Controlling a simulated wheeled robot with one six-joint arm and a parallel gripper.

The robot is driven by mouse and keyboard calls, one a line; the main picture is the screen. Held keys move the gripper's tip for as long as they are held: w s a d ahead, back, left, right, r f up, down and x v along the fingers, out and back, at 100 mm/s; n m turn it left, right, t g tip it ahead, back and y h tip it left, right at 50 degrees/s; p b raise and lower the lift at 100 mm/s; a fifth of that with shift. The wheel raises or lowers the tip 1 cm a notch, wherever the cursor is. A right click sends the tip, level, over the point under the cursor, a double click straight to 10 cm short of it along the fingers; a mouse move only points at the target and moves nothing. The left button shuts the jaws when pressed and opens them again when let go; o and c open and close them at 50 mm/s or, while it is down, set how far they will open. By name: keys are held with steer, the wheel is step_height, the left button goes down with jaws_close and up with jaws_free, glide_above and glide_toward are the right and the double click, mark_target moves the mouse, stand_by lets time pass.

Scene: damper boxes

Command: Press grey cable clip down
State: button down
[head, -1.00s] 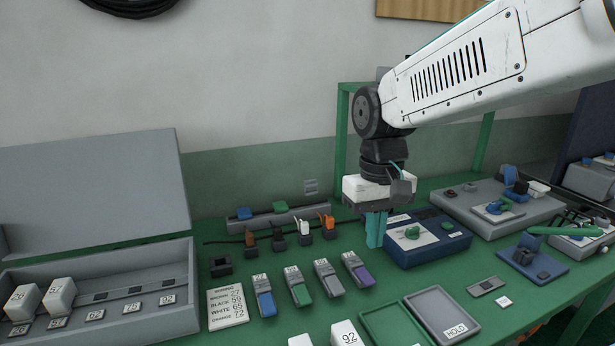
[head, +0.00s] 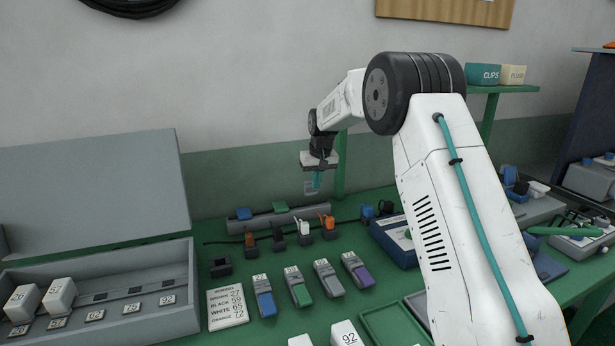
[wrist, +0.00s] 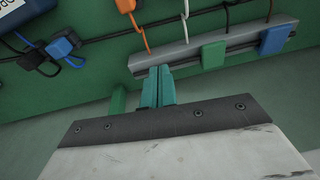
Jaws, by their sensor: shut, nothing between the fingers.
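A grey rail (head: 262,219) lies at the back of the green bench, with a blue clip (head: 243,213) and a green clip (head: 280,207) on it. The grey cable clip (head: 309,188) appears to stand raised at the rail's right end, partly behind my fingers. My gripper (head: 316,187) is shut and empty, pointing down above that end. In the wrist view the fingers (wrist: 158,88) overlap the near edge of the rail (wrist: 185,58), beside the green clip (wrist: 213,55); the grey clip cannot be made out there. Whether the fingers touch it I cannot tell.
Black, white and orange cable plugs (head: 304,228) stand in front of the rail. A blue box (head: 390,241) lies to the right, partly behind my arm. A green shelf post (head: 340,165) rises close behind the gripper. Several coloured connectors (head: 300,288) lie nearer the front.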

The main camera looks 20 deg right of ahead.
steer(key=t, duration=0.1)
glide_toward(311, 188)
step_height(311, 188, down, 2)
steer(key=a, duration=0.1)
steer(key=w+r, duration=0.1)
steer(key=w+r+t, duration=0.1)
steer(key=r, duration=0.1)
steer(key=w+r+t, duration=0.1)
steer(key=r, duration=0.1)
steer(key=shift+w+r, duration=0.1)
steer(key=shift+w, duration=0.3)
steer(key=shift+w+n+t, duration=0.1)
steer(key=shift+n+t, duration=0.2)
step_height(311, 188, down, 8)
steer(key=shift+w, duration=0.4)
